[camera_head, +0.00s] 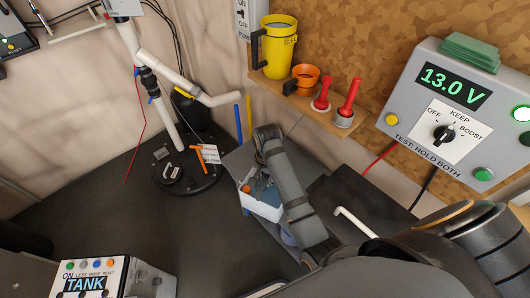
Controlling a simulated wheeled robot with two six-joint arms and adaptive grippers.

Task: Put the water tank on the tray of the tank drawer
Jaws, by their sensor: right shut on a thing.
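The water tank appears to be the small white box with blue in it (262,209), low in the middle of the view. My right arm reaches in from the lower right, and its gripper (262,187) is shut on the tank from above; the arm covers the tank's right side. A flat grey surface (236,160) lies just behind the tank. I cannot tell whether it is the drawer tray, or whether the tank touches it. A panel marked TANK (88,282) stands at the lower left. My left gripper is not in view.
A wooden shelf (325,118) holds a yellow jug (279,48), an orange cup (306,78) and two red-handled things. A grey box reading 13.0 V (452,112) is at the right. A round black base with a white pipe (187,174) stands left. Dark floor (110,215) is clear at left.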

